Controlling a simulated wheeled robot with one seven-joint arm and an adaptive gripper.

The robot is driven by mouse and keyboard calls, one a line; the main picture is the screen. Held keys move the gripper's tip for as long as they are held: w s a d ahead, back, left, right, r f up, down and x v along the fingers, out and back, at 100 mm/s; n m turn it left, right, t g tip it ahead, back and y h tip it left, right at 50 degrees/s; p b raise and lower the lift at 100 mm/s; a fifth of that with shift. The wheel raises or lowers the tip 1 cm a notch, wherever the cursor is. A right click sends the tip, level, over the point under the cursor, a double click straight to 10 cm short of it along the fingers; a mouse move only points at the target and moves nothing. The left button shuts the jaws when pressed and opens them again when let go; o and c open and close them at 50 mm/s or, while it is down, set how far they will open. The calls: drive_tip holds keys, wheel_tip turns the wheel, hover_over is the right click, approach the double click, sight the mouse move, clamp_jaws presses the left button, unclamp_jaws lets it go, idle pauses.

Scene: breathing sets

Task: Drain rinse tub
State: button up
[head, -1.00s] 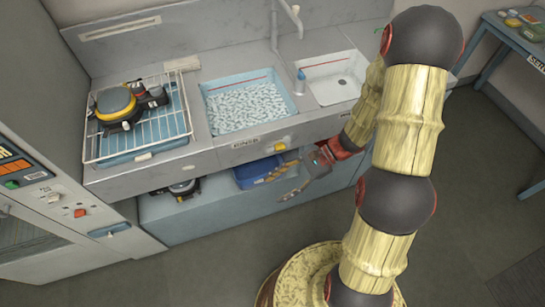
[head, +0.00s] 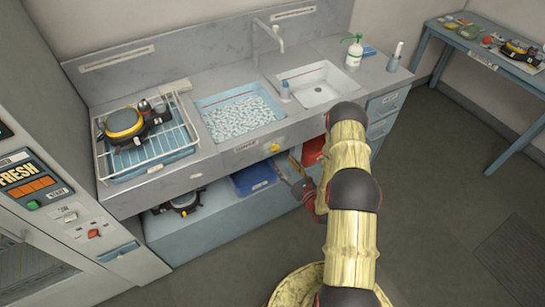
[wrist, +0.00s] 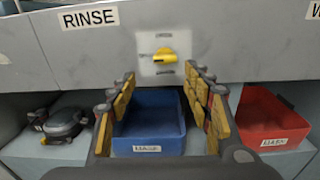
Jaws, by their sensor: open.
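The rinse tub (head: 228,96) is a light blue basin set in the counter in the head view, filled with rippled, pale water or foam. Below its front edge, a yellow knob (head: 275,148) sits on the counter's front panel. In the wrist view the yellow knob (wrist: 163,55) is on a pale plate, right of the RINSE label (wrist: 89,18). My gripper (wrist: 158,80) is open and empty, its fingers pointing toward the panel below and either side of the knob, not touching it. In the head view my gripper (head: 291,175) is partly hidden by my arm.
A blue bin (wrist: 150,122) and a red bin (wrist: 268,118) stand on the shelf under the panel. A black device (wrist: 64,125) lies at left. A white sink (head: 322,90) is right of the tub, a wire rack (head: 172,143) left.

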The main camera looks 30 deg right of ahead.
sight(275, 148)
drive_tip(key=w, duration=0.8)
drive_tip(key=shift+d+r+b, duration=0.2)
drive_tip(key=shift+r+b, duration=0.15)
drive_tip(key=shift+r, duration=0.05)
drive_tip(key=shift+c, duration=1.1)
drive_tip(key=c, duration=0.9)
drive_tip(key=shift+c, duration=0.2)
